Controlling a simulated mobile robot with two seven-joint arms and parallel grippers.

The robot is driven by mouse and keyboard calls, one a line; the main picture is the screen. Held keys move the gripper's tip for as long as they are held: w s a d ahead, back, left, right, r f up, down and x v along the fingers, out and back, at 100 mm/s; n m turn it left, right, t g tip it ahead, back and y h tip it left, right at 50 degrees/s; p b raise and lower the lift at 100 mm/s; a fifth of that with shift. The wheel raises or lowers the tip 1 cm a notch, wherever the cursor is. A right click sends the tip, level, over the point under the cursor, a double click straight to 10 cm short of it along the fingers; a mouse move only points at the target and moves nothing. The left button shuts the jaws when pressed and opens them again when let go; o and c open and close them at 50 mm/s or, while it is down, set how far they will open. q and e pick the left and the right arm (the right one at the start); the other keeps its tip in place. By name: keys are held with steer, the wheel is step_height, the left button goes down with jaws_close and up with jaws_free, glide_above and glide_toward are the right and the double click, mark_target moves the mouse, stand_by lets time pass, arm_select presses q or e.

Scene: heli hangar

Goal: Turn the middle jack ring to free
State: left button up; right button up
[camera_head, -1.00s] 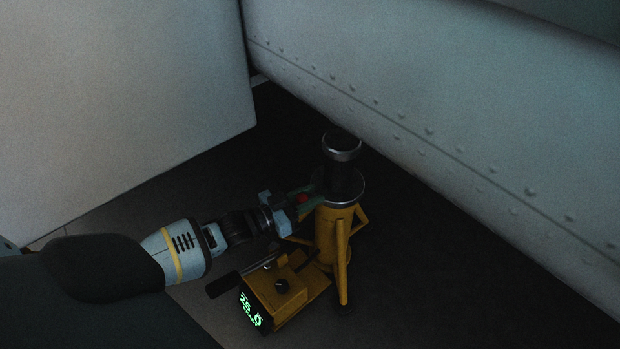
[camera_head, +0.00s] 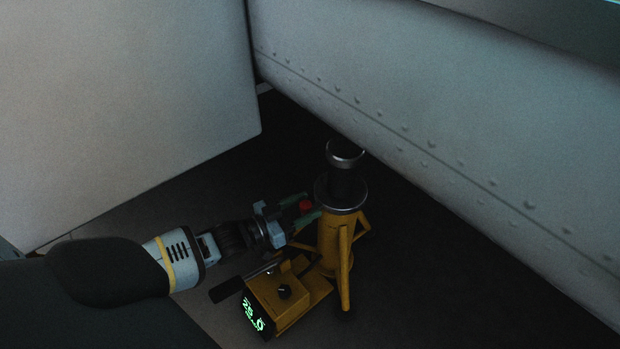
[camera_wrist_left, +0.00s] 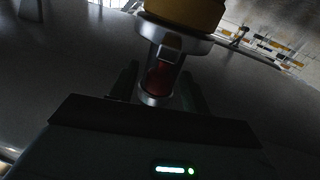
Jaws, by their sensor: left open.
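The yellow jack (camera_head: 335,240) stands upright on the dark floor, with a dark ram and a silver cap (camera_head: 345,153) on top. A grey metal ring (camera_head: 341,197) sits around the top of its body; it also shows in the left wrist view (camera_wrist_left: 198,44). A red piece (camera_head: 305,205) shows at the ring's left side, and red (camera_wrist_left: 160,78) shows past the ring in the wrist view. My left gripper (camera_head: 304,215) is open beside the ring's left, its fingers around the red piece. Contact cannot be told. My right gripper is out of view.
A yellow pump box (camera_head: 277,292) with a dark knob, a lever handle (camera_head: 228,287) and a green-lit display (camera_head: 254,317) stands at the jack's foot. The riveted grey hull (camera_head: 450,130) hangs close on the right. A pale panel (camera_head: 120,110) stands at left.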

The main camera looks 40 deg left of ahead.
arm_select(q)
steer(key=p+v, duration=0.1)
steer(key=v, duration=0.4)
steer(key=shift+s+a, duration=0.1)
steer(key=shift+s, duration=0.15)
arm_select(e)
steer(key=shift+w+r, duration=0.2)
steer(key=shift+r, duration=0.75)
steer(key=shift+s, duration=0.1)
